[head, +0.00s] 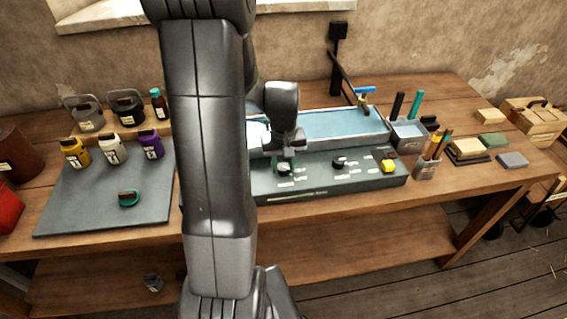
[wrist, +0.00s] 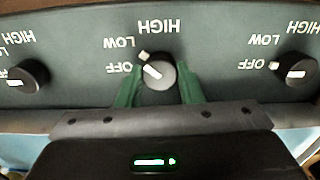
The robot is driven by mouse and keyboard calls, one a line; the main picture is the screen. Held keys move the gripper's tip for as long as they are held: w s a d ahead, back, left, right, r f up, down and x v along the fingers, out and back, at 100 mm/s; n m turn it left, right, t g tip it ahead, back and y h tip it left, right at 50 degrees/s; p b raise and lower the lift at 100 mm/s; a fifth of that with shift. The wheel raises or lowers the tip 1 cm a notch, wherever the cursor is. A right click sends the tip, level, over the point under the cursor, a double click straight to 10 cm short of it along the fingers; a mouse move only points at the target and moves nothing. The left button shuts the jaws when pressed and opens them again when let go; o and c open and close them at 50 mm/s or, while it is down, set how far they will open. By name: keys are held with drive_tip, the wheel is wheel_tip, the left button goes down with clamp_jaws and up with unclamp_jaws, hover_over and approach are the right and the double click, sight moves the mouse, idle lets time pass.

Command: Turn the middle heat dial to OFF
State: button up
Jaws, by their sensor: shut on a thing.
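The heat panel (head: 315,187) is a dark green-grey strip along the front of the blue-topped unit. In the wrist view its lettering is upside down, and three black dials show. The middle dial (wrist: 160,74) stands between the green fingers of my gripper (wrist: 158,92), which is shut on it. Its pale pointer is at the upper left, between the OFF and LOW labels. The right dial (wrist: 296,72) has its pointer beside OFF. In the head view my gripper (head: 285,165) reaches down to the panel.
A yellow knob (head: 388,166) sits at the panel's right end. A grey tool holder (head: 407,133) and a pencil cup (head: 427,168) stand to the right. Bottles and a grey mat (head: 75,200) are at left. My arm hides the panel's left end.

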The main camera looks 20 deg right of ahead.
sight(283, 166)
drive_tip(key=n+b, duration=0.1)
drive_tip(key=n, duration=0.3)
drive_tip(key=shift+n+b, duration=0.45)
drive_tip(key=shift+n, duration=1.65)
drive_tip(key=o, duration=1)
drive_tip(key=shift+c, duration=0.2)
drive_tip(key=shift+r, duration=0.1)
wheel_tip(283, 166, up, 14)
drive_tip(key=shift+f, duration=0.3)
